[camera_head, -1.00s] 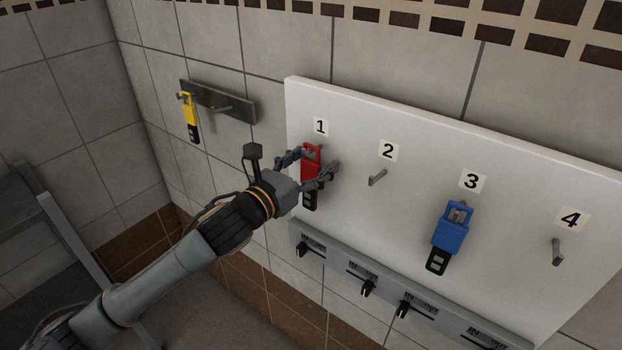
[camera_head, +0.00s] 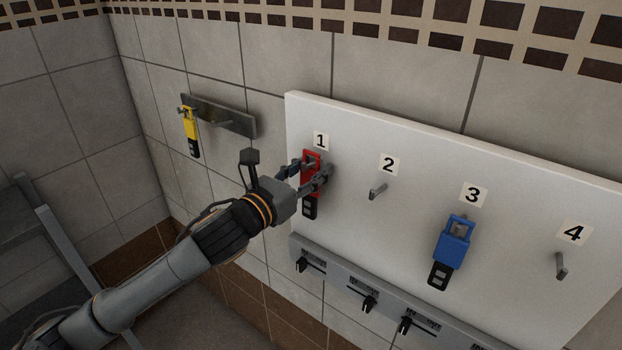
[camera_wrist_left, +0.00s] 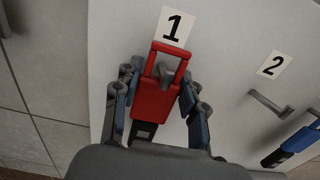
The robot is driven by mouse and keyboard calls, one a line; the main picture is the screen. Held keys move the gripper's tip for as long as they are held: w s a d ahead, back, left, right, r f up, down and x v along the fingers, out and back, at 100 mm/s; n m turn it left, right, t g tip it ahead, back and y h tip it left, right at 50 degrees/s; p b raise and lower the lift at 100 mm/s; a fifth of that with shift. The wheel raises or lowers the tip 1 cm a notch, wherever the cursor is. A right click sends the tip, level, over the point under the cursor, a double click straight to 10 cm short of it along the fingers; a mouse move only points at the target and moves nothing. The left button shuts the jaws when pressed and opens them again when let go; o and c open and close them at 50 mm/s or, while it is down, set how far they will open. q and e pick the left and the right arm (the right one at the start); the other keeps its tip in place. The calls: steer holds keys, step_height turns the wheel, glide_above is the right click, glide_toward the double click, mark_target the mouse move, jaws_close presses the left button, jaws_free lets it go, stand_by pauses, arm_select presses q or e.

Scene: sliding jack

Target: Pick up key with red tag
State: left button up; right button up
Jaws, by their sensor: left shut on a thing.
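The key with the red tag (camera_head: 311,176) hangs at the hook under label 1 on the white board (camera_head: 400,140). In the left wrist view the red tag (camera_wrist_left: 155,98) is upright, and the hook shows through its top loop. Its black lower end shows below the fingers. My left gripper (camera_head: 314,180) is shut on the red tag, with one finger on each side; the fingers also show in the left wrist view (camera_wrist_left: 157,108). The palm hides part of the lower end. My right gripper is not in view.
A blue-tagged key (camera_head: 452,243) hangs under label 3. Hooks 2 (camera_head: 378,191) and 4 (camera_head: 561,265) are empty. A yellow-tagged key (camera_head: 189,124) hangs on a dark rack (camera_head: 240,121) at the left. A grey strip with black sliders (camera_head: 338,275) runs below the board.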

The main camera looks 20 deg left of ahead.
arm_select(q)
steer(key=p+v, duration=0.6)
steer(key=v, duration=1.1)
steer(key=shift+s, duration=0.4)
